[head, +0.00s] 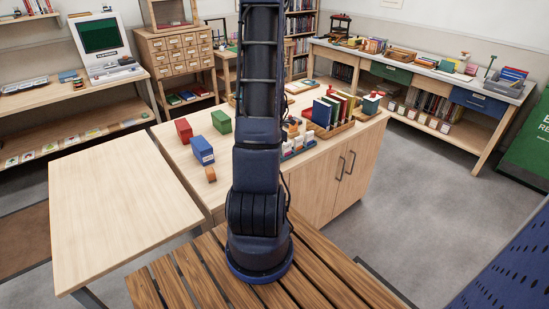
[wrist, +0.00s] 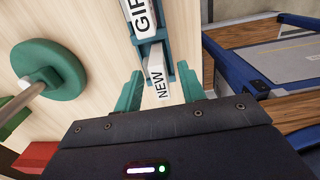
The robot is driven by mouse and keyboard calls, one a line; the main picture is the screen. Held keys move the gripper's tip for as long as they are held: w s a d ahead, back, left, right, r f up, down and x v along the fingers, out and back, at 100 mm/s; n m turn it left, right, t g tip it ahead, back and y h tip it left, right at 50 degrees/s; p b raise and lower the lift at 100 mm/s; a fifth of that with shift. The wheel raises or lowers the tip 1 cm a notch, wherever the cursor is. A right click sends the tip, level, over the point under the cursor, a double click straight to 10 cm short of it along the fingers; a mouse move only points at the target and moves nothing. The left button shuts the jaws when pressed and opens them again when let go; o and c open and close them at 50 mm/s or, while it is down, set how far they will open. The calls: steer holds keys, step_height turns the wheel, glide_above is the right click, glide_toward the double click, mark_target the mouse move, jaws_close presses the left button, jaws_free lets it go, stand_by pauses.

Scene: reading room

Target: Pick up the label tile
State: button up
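In the wrist view, a white label tile reading "NEW" (wrist: 159,84) stands in a teal-blue holder (wrist: 171,44). A second white tile (wrist: 143,18), its lettering cut off after "GIF", is farther up the same holder. My gripper (wrist: 160,68) is open, with its teal fingertips on either side of the "NEW" tile. Gaps show between the tile and both fingers. In the head view, white tiles in a blue holder (head: 298,146) stand on the wooden cabinet top, right of my arm. My arm hides the gripper there.
A green disc with a metal rod (wrist: 48,70) stands left of the fingers in the wrist view. In the head view, a red block (head: 184,131), green block (head: 221,122) and blue block (head: 203,150) lie left of my arm. A book tray (head: 332,130) stands behind the holder.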

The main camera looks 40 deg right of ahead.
jaws_close()
steer(key=shift+r, duration=0.1)
step_height(320, 180, up, 20)
stand_by(0.7)
